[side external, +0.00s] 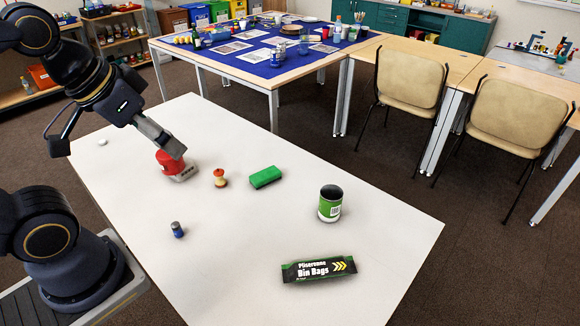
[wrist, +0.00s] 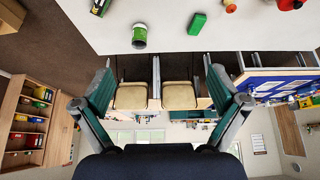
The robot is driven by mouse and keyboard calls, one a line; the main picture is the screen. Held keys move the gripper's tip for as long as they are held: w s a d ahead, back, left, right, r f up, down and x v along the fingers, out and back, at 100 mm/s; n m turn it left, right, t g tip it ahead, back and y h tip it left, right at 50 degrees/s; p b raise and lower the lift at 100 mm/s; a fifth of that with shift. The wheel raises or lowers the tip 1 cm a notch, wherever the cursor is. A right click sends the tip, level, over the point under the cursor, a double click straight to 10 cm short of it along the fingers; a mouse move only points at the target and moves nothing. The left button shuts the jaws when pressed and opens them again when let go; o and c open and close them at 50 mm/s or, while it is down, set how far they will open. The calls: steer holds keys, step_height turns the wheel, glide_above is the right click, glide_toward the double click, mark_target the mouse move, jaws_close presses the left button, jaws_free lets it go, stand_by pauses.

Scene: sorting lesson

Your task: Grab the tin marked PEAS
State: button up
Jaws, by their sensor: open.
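A green and white tin with a dark top (side external: 330,203) stands upright on the white table; its lettering is too small to read, so I cannot confirm PEAS. The tin also shows in the wrist view (wrist: 139,36), at the upper middle beyond the fingers. My gripper (side external: 172,147) is over the left part of the table, well left of the tin, and partly overlaps a red item (side external: 168,162) in the side view. In the wrist view my gripper (wrist: 160,88) has its fingers wide apart with nothing between them.
The white table (side external: 250,230) also holds an apple core (side external: 219,178), a green block (side external: 265,177), a battery-like blue item (side external: 177,229), a black bin bags pack (side external: 319,269) and a small white piece (side external: 102,142). The red item's label is unreadable. Clear surface surrounds the tin.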

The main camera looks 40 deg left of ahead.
steer(key=w+r+t, duration=0.2)
steer(key=w+r, duration=0.4)
steer(key=w, duration=0.1)
steer(key=m+g, duration=0.1)
steer(key=g, duration=0.2)
glide_above(332, 197)
steer(key=s, duration=0.4)
steer(key=f, duration=3.7)
steer(key=shift+s+d, duration=0.15)
steer(key=shift+d, duration=0.15)
steer(key=x, duration=0.5)
steer(key=shift+d+f, duration=0.3)
steer(key=shift+d, duration=0.1)
